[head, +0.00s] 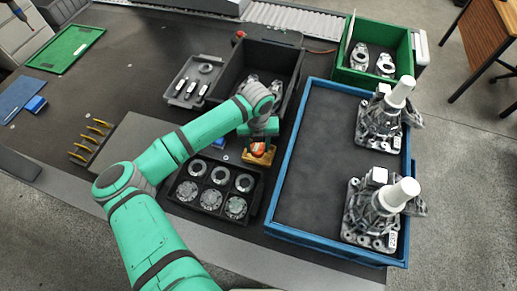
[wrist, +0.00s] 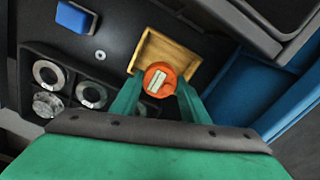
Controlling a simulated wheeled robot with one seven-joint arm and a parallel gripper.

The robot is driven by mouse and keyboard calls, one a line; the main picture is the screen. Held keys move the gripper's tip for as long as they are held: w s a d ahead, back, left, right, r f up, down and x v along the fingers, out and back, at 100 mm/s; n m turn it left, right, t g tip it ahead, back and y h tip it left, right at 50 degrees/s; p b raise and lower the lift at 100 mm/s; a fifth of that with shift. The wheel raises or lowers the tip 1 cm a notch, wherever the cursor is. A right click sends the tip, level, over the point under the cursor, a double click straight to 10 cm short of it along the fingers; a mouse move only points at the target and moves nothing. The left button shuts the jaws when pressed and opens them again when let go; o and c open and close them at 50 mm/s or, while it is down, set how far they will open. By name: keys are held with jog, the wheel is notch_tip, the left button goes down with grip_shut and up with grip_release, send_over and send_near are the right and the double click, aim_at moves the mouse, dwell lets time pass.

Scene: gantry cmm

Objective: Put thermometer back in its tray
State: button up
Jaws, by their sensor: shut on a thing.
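The thermometer is an orange round body (wrist: 160,77) with a pale display on top. My gripper (wrist: 157,92) is shut on it, one green finger on each side. A small wooden tray (wrist: 166,47) lies just beyond and under it in the wrist view. The thermometer overlaps the tray's near part there; I cannot tell whether it touches the tray floor. In the head view the thermometer (head: 258,149) shows below my gripper (head: 259,137), over the wooden tray (head: 259,159).
A black tray of metal rings (head: 253,207) stands at the near left. A large blue-rimmed tray (head: 283,166) with castings is close on the right. A black bin (head: 290,62) is behind. A blue block (wrist: 75,17) lies near the wooden tray.

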aim_at(259, 150)
jog(key=shift+w+d+f, duration=0.2)
jog(key=shift+w+f, duration=0.35)
jog(key=shift+f, duration=0.2)
jog(key=shift+w+f, duration=0.1)
jog(key=shift+f, duration=1.5)
jog(key=shift+f, duration=0.15)
jog(key=o, duration=0.9)
notch_tip(259, 150, up, 12)
jog(key=shift+r, duration=0.2)
